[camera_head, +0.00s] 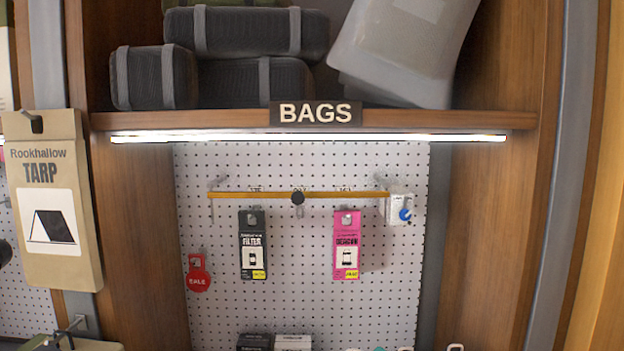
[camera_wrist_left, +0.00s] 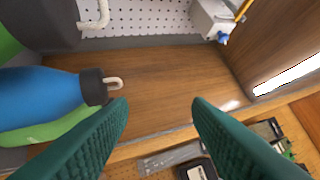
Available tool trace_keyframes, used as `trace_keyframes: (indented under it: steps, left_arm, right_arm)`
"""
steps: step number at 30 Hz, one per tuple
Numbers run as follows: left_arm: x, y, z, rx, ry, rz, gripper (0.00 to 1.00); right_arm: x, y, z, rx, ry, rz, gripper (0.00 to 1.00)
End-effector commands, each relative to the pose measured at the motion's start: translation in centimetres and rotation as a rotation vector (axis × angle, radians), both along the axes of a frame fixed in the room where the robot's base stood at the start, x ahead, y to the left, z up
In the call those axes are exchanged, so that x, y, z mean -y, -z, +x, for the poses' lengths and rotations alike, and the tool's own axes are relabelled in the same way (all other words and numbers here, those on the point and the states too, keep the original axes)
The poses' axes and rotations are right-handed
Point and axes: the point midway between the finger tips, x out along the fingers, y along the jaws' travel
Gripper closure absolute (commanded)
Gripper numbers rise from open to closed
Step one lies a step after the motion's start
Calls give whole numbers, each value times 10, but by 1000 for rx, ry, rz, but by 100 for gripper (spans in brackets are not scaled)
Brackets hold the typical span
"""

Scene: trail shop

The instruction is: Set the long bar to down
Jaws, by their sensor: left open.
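My left gripper (camera_wrist_left: 160,107) is open and empty, with teal fingers over a wooden shelf, apart from the bar. My right gripper is not in view.
A black filter pack (camera_head: 253,245) and a pink pack (camera_head: 347,245) hang below the bar, with a red sale tag (camera_head: 198,275) to the left. A blue bottle (camera_wrist_left: 40,97) lies left of my gripper. Wooden side panels (camera_head: 490,220) flank the pegboard.

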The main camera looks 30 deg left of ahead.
Motion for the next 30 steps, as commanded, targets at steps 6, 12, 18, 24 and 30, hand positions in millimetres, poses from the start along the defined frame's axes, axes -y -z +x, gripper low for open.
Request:
trace_keyframes:
  steps: [6,12,18,24,30]
  left_arm:
    - [-93,-144,13,320,52,-827,55]
    - [-150,-184,11,458,129,-1273,55]
    - [-163,-198,18,475,143,-1341,55]
    - [-177,-227,40,476,140,-1336,55]
    - [-191,-253,64,474,140,-1334,55]
  right_arm:
    - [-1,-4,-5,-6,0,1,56]
    - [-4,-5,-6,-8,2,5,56]
    - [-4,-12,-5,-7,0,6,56]
    - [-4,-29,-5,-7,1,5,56]
    - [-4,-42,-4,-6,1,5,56]
